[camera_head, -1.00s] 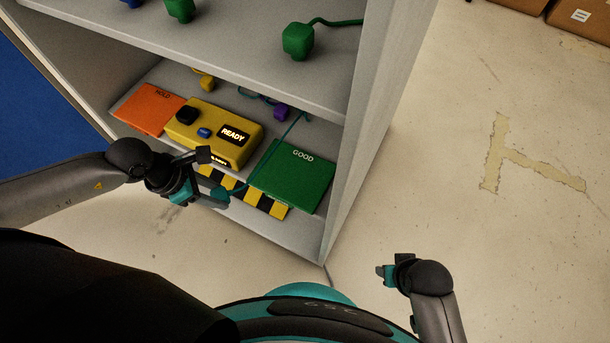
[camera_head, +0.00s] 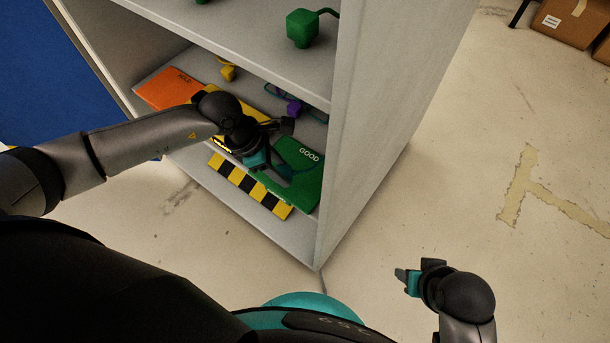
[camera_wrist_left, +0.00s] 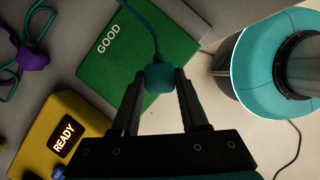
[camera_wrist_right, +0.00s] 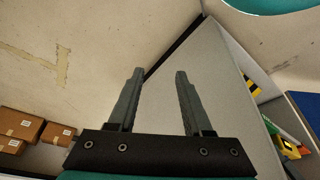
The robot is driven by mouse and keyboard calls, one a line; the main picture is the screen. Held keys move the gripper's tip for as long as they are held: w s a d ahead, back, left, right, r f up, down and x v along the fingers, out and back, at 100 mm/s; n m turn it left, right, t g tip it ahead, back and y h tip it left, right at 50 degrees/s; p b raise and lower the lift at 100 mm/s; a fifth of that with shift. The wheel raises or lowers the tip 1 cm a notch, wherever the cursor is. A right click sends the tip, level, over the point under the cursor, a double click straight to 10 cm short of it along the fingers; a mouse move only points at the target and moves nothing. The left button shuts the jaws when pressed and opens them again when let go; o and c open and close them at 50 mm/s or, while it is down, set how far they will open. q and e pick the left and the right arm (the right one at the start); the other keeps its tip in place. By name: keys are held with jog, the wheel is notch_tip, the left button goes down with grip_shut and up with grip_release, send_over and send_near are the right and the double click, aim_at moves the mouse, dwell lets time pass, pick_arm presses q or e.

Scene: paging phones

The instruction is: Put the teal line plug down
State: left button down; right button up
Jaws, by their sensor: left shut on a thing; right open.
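The teal line plug (camera_wrist_left: 159,78) is between the fingertips of my left gripper (camera_wrist_left: 158,85), which is shut on it. Its teal cord runs up across the green GOOD pad (camera_wrist_left: 172,45) in the left wrist view. In the head view my left gripper (camera_head: 275,165) is at the lower shelf, over the near left part of the green GOOD pad (camera_head: 305,185). I cannot tell whether the plug touches the pad. My right gripper (camera_wrist_right: 157,85) is open and empty, and in the head view it (camera_head: 408,280) is out over the floor, right of the shelf.
The yellow READY box (camera_wrist_left: 62,132) lies beside the green pad, partly hidden by my left arm in the head view. An orange HOLD pad (camera_head: 165,88), yellow plug (camera_head: 228,73) and purple plug (camera_head: 293,108) are on the lower shelf. A green plug (camera_head: 302,28) sits on the shelf above.

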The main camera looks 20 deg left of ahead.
pick_arm(q)
jog(key=d, duration=0.1)
jog(key=w+d, duration=0.1)
jog(key=d, duration=0.1)
jog(key=w+d+b, duration=0.1)
jog(key=shift+d, duration=0.25)
jog(key=shift+w+d+f, duration=0.15)
jog(key=shift+d, duration=0.1)
jog(key=shift+f+b, duration=0.3)
jog(key=shift+f, duration=0.05)
notch_tip(320, 180, down, 2)
jog(key=shift+f+b, duration=0.2)
jog(key=shift+b, duration=0.55)
pick_arm(e)
jog(key=r, duration=0.2)
jog(key=r+t, duration=0.1)
jog(key=r, duration=0.1)
jog(key=w+a+r+t, duration=0.1)
jog(key=shift+r+y, duration=0.3)
jog(key=shift+r, duration=0.1)
pick_arm(q)
jog(key=shift+f, duration=0.2)
jog(key=shift+c, duration=2.1)
grip_release()
pick_arm(e)
jog(key=shift+w+a+f, duration=0.1)
jog(key=shift+w+a, duration=0.05)
jog(key=shift+w, duration=0.1)
